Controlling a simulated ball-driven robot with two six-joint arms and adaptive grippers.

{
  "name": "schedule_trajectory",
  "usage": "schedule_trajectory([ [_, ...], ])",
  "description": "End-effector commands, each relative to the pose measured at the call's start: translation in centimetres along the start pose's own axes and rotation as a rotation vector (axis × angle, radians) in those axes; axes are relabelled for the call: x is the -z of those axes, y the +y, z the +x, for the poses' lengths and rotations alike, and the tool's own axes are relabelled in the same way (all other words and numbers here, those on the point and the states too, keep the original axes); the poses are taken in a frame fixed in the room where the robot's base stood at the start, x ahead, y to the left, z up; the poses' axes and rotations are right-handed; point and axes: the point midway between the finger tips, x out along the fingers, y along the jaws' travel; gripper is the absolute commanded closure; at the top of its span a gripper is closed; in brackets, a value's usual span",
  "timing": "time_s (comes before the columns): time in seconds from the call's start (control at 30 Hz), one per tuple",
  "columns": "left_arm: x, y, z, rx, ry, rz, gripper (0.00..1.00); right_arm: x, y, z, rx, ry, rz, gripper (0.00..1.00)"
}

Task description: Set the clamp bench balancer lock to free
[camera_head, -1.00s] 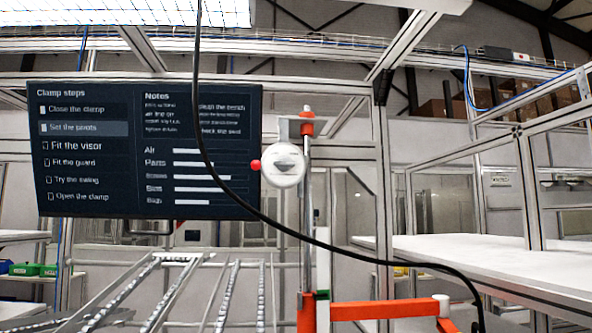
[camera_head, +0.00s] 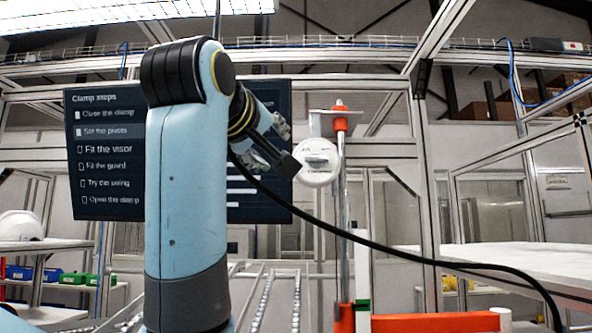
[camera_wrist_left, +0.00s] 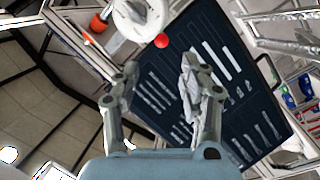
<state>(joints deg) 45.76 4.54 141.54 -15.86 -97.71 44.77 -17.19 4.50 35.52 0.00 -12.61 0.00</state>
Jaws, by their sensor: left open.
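The white round balancer (camera_head: 318,162) hangs from a bracket beside the upright post (camera_head: 342,200), in the upper middle of the head view. In the left wrist view the balancer (camera_wrist_left: 138,20) is cut by the top edge, with the red ball knob (camera_wrist_left: 161,41) on its rim. In the head view the knob is hidden behind my gripper. My left gripper (camera_head: 286,148) is open at the balancer's left side. In the wrist view its fingers (camera_wrist_left: 157,78) are spread and empty, with the knob just beyond them. Contact cannot be told. My right gripper is not in view.
A dark screen (camera_head: 105,150) headed "Clamp steps" stands behind my left arm. A black cable (camera_head: 400,256) sags across in front of the post. An orange arm (camera_head: 430,322) extends right at the bottom. A white table (camera_head: 500,265) lies at right.

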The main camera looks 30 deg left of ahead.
Motion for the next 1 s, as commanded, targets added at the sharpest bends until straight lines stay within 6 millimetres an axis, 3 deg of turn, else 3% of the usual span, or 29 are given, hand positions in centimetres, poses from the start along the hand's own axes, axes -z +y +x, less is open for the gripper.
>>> schedule_trajectory([
  [0.5, 0.0, 0.0, 9.1, 0.005, -0.004, 0.003, 0.56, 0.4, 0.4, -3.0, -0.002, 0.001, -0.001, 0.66],
  [0.7, -0.1, -0.1, 10.3, 0.003, -0.004, 0.003, 0.56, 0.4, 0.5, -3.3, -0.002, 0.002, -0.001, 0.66],
  [0.93, -0.2, -0.1, 10.4, 0.002, -0.004, 0.003, 0.56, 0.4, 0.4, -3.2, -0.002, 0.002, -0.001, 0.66],
  [1.0, -0.2, -0.1, 10.4, 0.002, -0.004, 0.003, 0.64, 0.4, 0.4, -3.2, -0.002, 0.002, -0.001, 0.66],
])
